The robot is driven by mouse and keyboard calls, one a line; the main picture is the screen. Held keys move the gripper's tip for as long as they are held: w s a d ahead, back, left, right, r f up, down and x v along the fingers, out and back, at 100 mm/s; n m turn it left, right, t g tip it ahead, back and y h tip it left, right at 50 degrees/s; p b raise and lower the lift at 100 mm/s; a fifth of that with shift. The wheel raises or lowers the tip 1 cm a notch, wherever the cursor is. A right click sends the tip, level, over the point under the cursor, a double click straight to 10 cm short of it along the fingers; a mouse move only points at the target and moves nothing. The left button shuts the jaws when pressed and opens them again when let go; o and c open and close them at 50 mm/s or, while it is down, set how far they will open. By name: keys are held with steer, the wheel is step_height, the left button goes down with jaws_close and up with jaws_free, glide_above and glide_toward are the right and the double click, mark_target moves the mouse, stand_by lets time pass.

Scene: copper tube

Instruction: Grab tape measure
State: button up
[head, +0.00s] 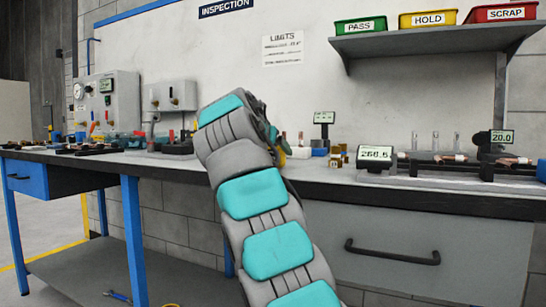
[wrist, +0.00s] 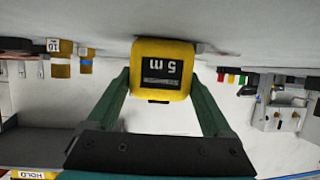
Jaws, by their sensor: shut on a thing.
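The tape measure (wrist: 162,68) is a yellow block with a black label reading "5 m", upside down in the wrist view. My gripper (wrist: 161,82) has a green finger on each side of it and is shut on it. The tape measure is at the grey bench top's surface in that view; I cannot tell whether it touches it or is slightly above.
The workbench (head: 330,180) runs across the head view. A scale display (head: 375,153) and a rack of glass tubes (head: 440,158) stand to the right. Small brass parts (head: 337,157) sit near my arm. A gauge panel (head: 107,100) stands at the left. A shelf (head: 430,40) holds pass, hold and scrap bins.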

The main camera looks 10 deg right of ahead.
steer(key=shift+c, duration=0.8)
steer(key=shift+r, duration=0.15)
step_height(320, 180, up, 3)
steer(key=p, duration=0.3)
steer(key=shift+r, duration=0.2)
steer(key=s+b, duration=0.1)
steer(key=s, duration=0.4)
steer(key=s+d+r+b, duration=0.1)
steer(key=s+b, duration=0.1)
steer(key=s, duration=0.3)
steer(key=s+d+b, duration=0.1)
steer(key=s, duration=0.4)
steer(key=shift+s+d+r, duration=0.2)
steer(key=shift+s+d, duration=0.05)
steer(key=shift+s, duration=0.15)
